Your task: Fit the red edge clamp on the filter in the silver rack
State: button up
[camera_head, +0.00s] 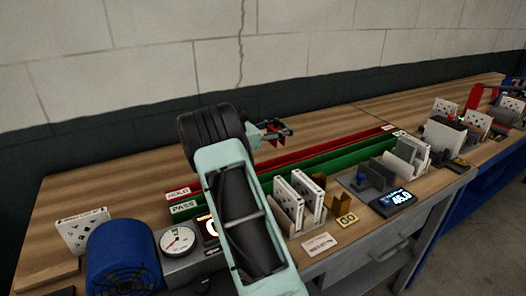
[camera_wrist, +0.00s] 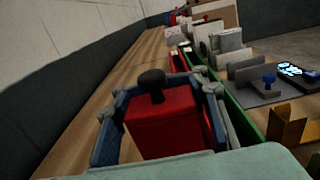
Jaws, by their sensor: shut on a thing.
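My gripper (camera_head: 279,130) is shut on the red edge clamp (camera_wrist: 165,130), a red block with a black knob on top. The clamp sits between the two fingers in the wrist view and is held in the air above the bench, apart from any filter. In the head view it is small and mostly covered by the fingers. Pale racks with upright white filters stand on the bench: a near one (camera_head: 292,222) with filters (camera_head: 302,190), and one farther right (camera_head: 398,168) with a filter (camera_head: 416,150). I cannot tell which rack is the silver one.
A red HOLD rail (camera_head: 290,155) and a green PASS rail (camera_head: 340,157) run along the bench. A blue motor-like drum (camera_head: 122,258), a dial gauge (camera_head: 178,240), a brown holder (camera_head: 338,203) and a lit display (camera_head: 394,201) stand nearer. Bare wood lies behind the rails.

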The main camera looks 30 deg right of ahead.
jog(key=w+a+f, duration=0.1)
jog(key=w+f, duration=0.1)
jog(key=w+a+f, duration=0.1)
jog(key=w+f, duration=0.1)
jog(key=w+a+f, duration=0.1)
jog(key=w+f, duration=0.1)
jog(key=w, duration=0.1)
jog(key=shift+w+f, duration=0.1)
jog(key=shift+f, duration=0.2)
jog(key=shift+w+a+f, duration=0.25)
jog(key=shift+w+f, duration=0.2)
jog(key=shift+f, duration=0.2)
jog(key=shift+c, duration=0.2)
jog(key=shift+f, duration=1.3)
jog(key=shift+f+b, duration=0.3)
jog(key=shift+b, duration=0.05)
jog(key=o, duration=1.6)
jog(key=shift+r, duration=0.1)
